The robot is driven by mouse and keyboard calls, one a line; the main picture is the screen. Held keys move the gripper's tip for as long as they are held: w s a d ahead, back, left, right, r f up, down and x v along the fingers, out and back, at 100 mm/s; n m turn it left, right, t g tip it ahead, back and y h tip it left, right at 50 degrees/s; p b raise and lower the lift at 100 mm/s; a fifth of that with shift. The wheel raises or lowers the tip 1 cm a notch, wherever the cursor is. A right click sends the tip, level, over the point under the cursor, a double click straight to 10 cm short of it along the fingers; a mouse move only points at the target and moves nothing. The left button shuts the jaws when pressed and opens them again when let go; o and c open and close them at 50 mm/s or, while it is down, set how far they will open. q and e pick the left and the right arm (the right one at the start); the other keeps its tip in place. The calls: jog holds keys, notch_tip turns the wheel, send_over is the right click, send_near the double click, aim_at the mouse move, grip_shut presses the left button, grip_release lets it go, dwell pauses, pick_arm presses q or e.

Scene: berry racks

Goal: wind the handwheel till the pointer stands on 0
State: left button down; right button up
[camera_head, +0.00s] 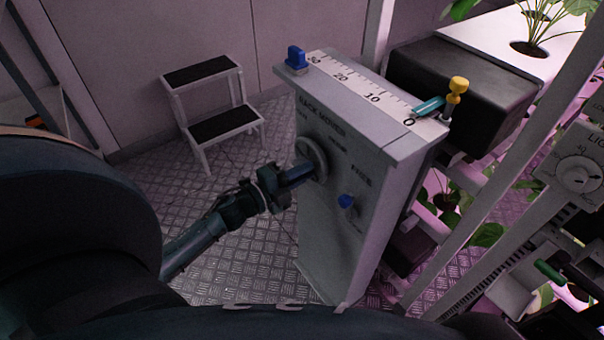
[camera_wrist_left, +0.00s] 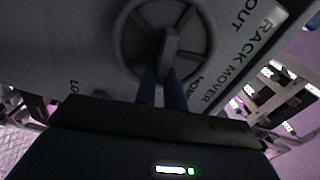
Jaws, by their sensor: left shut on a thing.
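The grey box marked RACK MOVER has a handwheel (camera_head: 318,151) on its front face. The handwheel also fills the top of the left wrist view (camera_wrist_left: 124,42), with its rim and spokes showing. My left gripper (camera_head: 303,172) is shut on the handwheel's knob, which stands between its blue fingers in the left wrist view (camera_wrist_left: 165,78). On the box top is a white scale (camera_head: 355,85) marked 30, 20, 10, 0. A teal pointer (camera_head: 430,106) lies across the scale at the 0 end, close to the 0 mark; exact alignment is hard to tell. My right gripper is not in view.
A blue knob (camera_head: 345,201) sits on the box front below the wheel, and a blue block (camera_head: 296,58) at the 30 end. A yellow-topped post (camera_head: 459,85) stands beside the 0 end. A white step stool (camera_head: 212,105) stands behind left. Plant racks fill the right.

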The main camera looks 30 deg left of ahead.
pick_arm(q)
jog(key=shift+f+m+b, duration=0.25)
jog(key=shift+m+b, duration=0.1)
jog(key=shift+m, duration=0.45)
jog(key=c, duration=1.5)
grip_release()
jog(key=v, duration=1.3)
jog(key=shift+s+b, duration=0.1)
jog(key=shift+b, duration=0.2)
